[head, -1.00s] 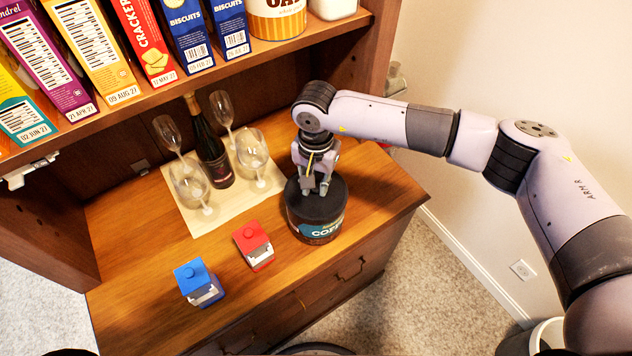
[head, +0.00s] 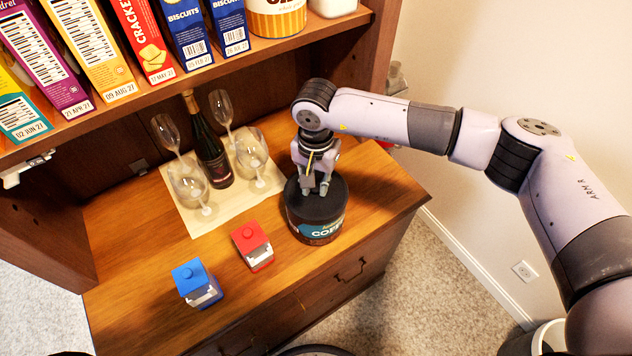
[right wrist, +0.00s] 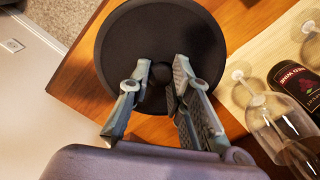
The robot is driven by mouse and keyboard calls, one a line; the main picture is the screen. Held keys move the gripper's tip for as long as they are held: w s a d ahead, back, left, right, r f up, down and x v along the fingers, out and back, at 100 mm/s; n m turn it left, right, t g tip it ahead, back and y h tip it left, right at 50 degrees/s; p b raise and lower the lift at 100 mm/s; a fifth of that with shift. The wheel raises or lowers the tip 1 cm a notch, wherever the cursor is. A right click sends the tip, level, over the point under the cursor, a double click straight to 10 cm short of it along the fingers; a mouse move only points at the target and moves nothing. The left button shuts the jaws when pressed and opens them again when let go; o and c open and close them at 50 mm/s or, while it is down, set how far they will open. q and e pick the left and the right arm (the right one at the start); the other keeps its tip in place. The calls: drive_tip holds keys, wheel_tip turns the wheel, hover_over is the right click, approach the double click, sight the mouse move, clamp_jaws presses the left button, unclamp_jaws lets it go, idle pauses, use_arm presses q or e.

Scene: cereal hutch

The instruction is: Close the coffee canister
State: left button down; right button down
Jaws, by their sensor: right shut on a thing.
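The coffee canister (head: 318,232), with a teal label, stands upright on the wooden counter near its right end. Its round black lid (head: 330,203) lies on top and looks level; I cannot tell whether it is tight. My right gripper (head: 316,188) points down onto the lid's middle. In the right wrist view, the fingers (right wrist: 161,86) are shut on the small dark knob at the centre of the black lid (right wrist: 205,45). The fingers partly hide the knob. My left gripper is not in view.
A cream mat (head: 202,225) behind left of the canister holds a dark bottle (head: 211,155) and several wine glasses. A red-lidded jar (head: 252,242) and a blue-lidded jar (head: 196,284) stand left on the counter. A shelf (head: 200,83) with boxes hangs above.

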drive_tip(key=c, duration=1.4)
unclamp_jaws()
drive_tip(key=shift+o, duration=0.2)
drive_tip(key=o, duration=0.3)
drive_tip(key=shift+r, duration=0.1)
drive_tip(key=shift+r+p, duration=1.1)
drive_tip(key=shift+r, duration=1.8)
clamp_jaws()
